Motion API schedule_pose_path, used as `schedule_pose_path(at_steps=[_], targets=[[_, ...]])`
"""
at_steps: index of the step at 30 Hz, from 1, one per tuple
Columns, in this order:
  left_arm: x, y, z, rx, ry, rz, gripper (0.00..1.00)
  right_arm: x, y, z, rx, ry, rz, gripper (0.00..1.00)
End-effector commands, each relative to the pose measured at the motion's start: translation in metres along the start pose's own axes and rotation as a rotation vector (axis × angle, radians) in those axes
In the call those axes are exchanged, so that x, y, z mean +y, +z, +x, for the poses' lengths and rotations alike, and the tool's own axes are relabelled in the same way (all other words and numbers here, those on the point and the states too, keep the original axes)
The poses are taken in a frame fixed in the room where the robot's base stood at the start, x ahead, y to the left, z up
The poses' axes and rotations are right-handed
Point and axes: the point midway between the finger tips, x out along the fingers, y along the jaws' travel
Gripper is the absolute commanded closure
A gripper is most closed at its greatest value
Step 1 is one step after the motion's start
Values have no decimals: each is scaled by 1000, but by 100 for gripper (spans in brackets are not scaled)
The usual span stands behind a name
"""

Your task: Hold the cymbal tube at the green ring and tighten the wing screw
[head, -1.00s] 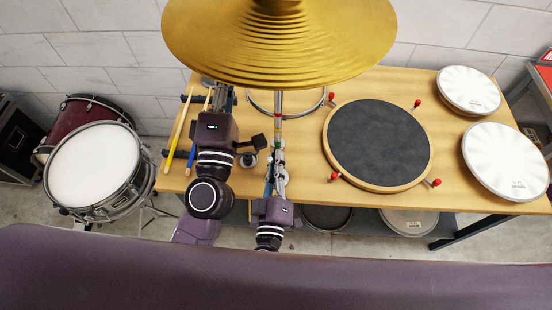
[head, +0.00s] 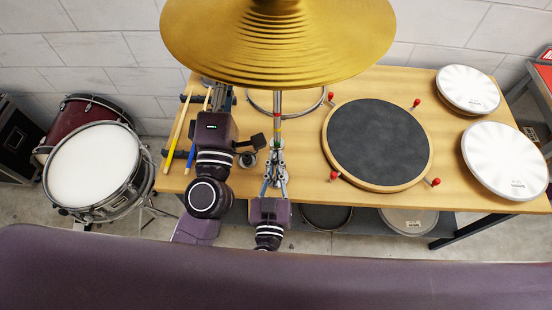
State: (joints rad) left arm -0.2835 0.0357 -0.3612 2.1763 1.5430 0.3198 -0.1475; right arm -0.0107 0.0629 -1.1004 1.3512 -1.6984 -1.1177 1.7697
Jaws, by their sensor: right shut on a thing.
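The gold cymbal (head: 278,45) is at the top of the head view, on an upright metal cymbal tube (head: 278,102). The tube carries coloured bands, with red and yellow ones below the cymbal. My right gripper (head: 276,160) comes up from below and is shut on the tube, lower down than those bands. Its fingers cover the tube there, and I cannot make out the green ring clearly. My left gripper (head: 223,95) is left of the tube, apart from it, near the cymbal's lower edge. Its fingertips are too unclear to judge. I cannot pick out the wing screw.
A black practice pad (head: 377,145) with red-tipped posts lies on the wooden bench (head: 453,184) right of the tube. White drumheads (head: 505,160) are at the right end. Yellow (head: 179,130) and blue sticks lie at the left. A drum (head: 92,165) stands left of the bench.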

Motion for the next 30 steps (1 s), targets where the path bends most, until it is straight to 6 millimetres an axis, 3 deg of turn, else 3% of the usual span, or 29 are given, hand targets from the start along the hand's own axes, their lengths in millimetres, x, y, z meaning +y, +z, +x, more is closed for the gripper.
schedule_pose_path(at_steps=[1, 19, 20, 24, 30], targets=[[6, -2, 1, 4, 12, 0, 100, 3, 9, -2, -18, 1, 5, 100], [6, -1, 1, 2, 12, 0, 100, 1, 9, -3, -18, -1, 41, 100], [6, -1, 1, 2, 12, 0, 100, 1, 9, -3, -19, -1, 41, 90], [6, 0, 1, 1, 12, -1, 100, 1, 6, -2, -14, -1, 43, 75], [7, 0, 1, 0, 12, -1, 100, 0, 4, -1, -9, -1, 45, 75]])
